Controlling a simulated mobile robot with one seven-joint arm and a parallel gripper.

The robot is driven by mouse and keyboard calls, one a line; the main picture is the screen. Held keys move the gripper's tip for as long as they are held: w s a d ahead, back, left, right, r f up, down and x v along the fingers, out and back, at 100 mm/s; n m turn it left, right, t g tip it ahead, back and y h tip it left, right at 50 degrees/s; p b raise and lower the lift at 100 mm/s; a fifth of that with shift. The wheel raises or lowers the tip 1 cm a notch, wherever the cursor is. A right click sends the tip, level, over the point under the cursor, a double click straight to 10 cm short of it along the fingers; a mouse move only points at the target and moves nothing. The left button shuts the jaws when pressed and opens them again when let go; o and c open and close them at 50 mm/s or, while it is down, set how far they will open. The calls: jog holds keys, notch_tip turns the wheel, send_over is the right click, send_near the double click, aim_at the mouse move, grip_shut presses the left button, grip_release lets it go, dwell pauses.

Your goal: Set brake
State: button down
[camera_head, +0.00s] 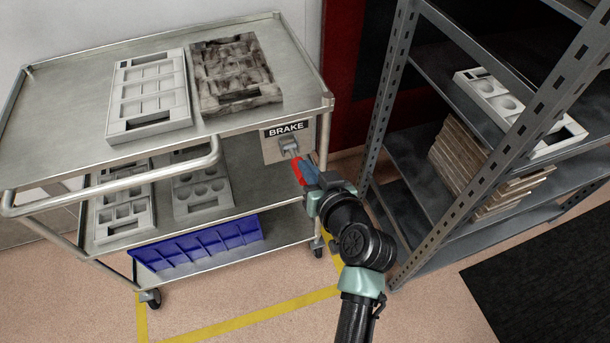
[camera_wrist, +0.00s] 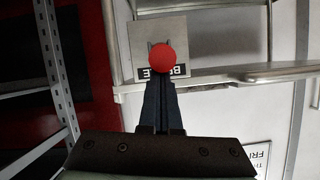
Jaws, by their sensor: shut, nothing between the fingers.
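The brake panel (camera_head: 273,148) is a light plate marked BRAKE on the right end of the steel cart (camera_head: 240,125). A lever with a red grip (camera_head: 298,171) sticks out from its grey mount (camera_head: 289,146) and slopes down toward me. In the wrist view the red grip (camera_wrist: 162,57) shows end-on as a round knob in front of the panel (camera_wrist: 142,35), whose label is upside down. My gripper (camera_head: 308,170) is shut and empty, right beside the grip. Its fingertips (camera_wrist: 161,86) appear just behind the knob; I cannot tell whether they touch it.
White moulds (camera_head: 150,97) and a stained mould (camera_head: 233,75) lie on the cart's top. A blue bin (camera_head: 200,247) is on its bottom shelf. A metal rack (camera_head: 375,130) stands close to the right of my arm. Yellow floor tape (camera_head: 250,316) runs around the cart.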

jog(key=shift+s+d+f+t+y+b, duration=0.15)
jog(key=shift+f+t+b, duration=0.35)
jog(key=shift+b, duration=0.95)
jog(key=shift+s+a+f+t+y+b, duration=0.1)
jog(key=shift+f+t+b, duration=0.15)
jog(key=shift+f+b, duration=0.85)
jog(key=shift+s+d+f+t+y+b, duration=0.15)
jog(key=shift+t+b, duration=0.2)
jog(key=shift+b, duration=1.5)
notch_tip(320, 180, down, 5)
jog(key=t+y+b, duration=0.2)
jog(key=t+b, duration=0.3)
jog(key=b, duration=2)
jog(key=shift+a, duration=0.1)
jog(key=shift+w+t+b, duration=0.1)
jog(key=shift+t+b, duration=0.2)
jog(key=shift+b, duration=0.45)
